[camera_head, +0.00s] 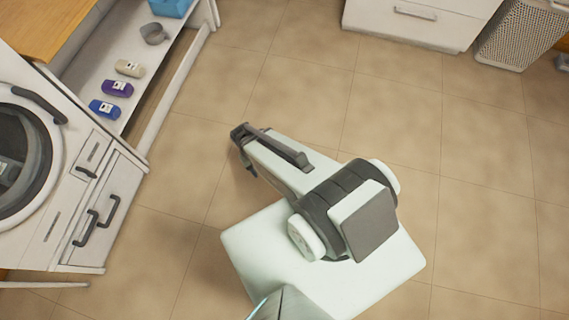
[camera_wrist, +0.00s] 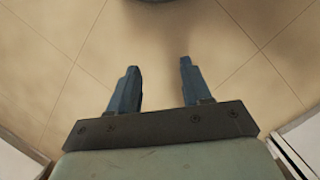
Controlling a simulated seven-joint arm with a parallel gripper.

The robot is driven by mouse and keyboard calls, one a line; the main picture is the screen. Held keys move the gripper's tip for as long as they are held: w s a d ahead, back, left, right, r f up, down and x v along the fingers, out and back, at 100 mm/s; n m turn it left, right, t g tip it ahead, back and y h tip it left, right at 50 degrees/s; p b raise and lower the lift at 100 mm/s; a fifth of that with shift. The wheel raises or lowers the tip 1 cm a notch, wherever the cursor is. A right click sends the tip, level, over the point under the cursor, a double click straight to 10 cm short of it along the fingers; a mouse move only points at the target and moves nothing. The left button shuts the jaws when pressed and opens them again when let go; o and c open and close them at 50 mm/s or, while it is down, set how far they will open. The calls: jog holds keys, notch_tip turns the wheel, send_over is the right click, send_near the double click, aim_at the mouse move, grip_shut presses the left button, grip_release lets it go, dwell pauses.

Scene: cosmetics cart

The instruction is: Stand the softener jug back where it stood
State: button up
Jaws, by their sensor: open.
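Three small labelled bottles stand in a row on the white shelf (camera_head: 95,75) at the left of the head view: a beige one (camera_head: 130,68), a purple one (camera_head: 118,88) and a blue one (camera_head: 104,109). I cannot tell which, if any, is the softener jug. My gripper (camera_head: 244,150) is over the open floor, to the right of the shelf and well apart from the bottles. In the wrist view its two blue-grey fingers (camera_wrist: 156,82) are spread, with only floor between them.
A grey cup (camera_head: 153,34) and a blue bin (camera_head: 171,6) are farther back on the shelf. A front-loading washer (camera_head: 62,150) stands at lower left. A white cabinet (camera_head: 415,28) and a perforated basket (camera_head: 515,38) are at the back. The tiled floor between is clear.

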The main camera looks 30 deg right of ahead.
jog(key=s+d+f+g, duration=0.1)
jog(key=s, duration=0.6)
jog(key=s+d+m+g+y, duration=0.1)
jog(key=s+g, duration=0.1)
jog(key=s, duration=0.5)
jog(key=shift+s+d+f+g, duration=0.3)
jog(key=shift+s+f, duration=0.05)
jog(key=shift+o, duration=0.2)
jog(key=shift+a, duration=0.1)
